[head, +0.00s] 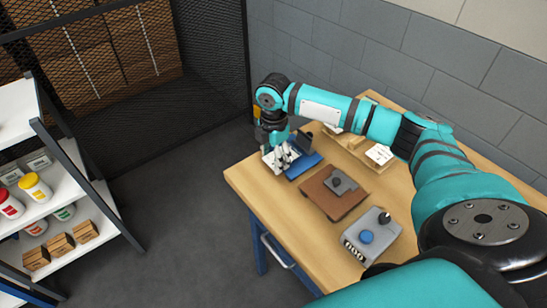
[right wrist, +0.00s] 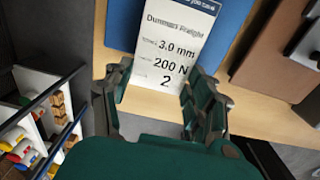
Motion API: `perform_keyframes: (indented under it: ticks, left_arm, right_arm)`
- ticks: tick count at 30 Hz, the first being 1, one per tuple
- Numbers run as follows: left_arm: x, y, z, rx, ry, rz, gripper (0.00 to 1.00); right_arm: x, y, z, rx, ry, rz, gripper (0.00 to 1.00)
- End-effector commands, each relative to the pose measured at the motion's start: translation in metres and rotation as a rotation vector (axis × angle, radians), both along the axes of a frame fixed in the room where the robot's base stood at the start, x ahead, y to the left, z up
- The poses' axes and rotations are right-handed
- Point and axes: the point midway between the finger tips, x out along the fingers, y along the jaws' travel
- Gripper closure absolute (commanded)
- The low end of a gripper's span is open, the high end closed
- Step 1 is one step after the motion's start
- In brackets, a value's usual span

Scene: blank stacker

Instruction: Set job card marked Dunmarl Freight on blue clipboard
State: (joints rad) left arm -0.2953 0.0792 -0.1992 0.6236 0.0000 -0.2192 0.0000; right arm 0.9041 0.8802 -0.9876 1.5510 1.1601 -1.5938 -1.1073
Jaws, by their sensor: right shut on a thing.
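The white job card (right wrist: 172,45) reads Dunmarl Freight, 3.0 mm, 200 N and 2 in the right wrist view. My right gripper (right wrist: 160,82) is shut on its near end. The card's far part overlaps the blue clipboard (right wrist: 120,25), and its near part sticks out past the clipboard's edge; I cannot tell whether card and board touch. In the head view the right gripper (head: 282,158) is at the left end of the blue clipboard (head: 305,166), near the table's left edge, and partly hides the card (head: 268,156). My left gripper is not in view.
A brown clipboard (head: 322,201) with a grey clip lies beside the blue one. A grey box (head: 352,243) with a blue button and a black knob stands nearer. Another white card (head: 379,153) lies at the back. A shelf (head: 75,185) with bottles and boxes stands left, across open floor.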

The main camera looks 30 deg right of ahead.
Motion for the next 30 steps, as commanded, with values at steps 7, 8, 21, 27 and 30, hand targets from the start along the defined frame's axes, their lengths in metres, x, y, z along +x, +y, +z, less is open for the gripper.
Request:
perform_keyframes:
  ticks: [7, 8, 21, 27, 30]
  left_arm:
    - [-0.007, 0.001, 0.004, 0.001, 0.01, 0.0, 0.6]
    - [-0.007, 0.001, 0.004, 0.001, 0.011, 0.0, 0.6]
    - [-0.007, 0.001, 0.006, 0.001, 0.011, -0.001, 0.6]
    - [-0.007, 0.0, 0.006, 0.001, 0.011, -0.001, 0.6]
    - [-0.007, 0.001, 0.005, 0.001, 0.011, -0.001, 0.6]
  right_arm:
    - [0.0, 0.001, -0.014, 0.001, -0.001, 0.0, 0.58]
    - [0.0, 0.001, -0.014, 0.001, -0.001, 0.0, 0.58]
    - [-0.002, 0.001, -0.027, 0.001, 0.005, -0.001, 0.56]
    - [-0.003, 0.002, -0.032, 0.001, 0.009, 0.0, 0.38]
    - [-0.004, 0.002, -0.032, 0.002, 0.01, 0.001, 0.25]
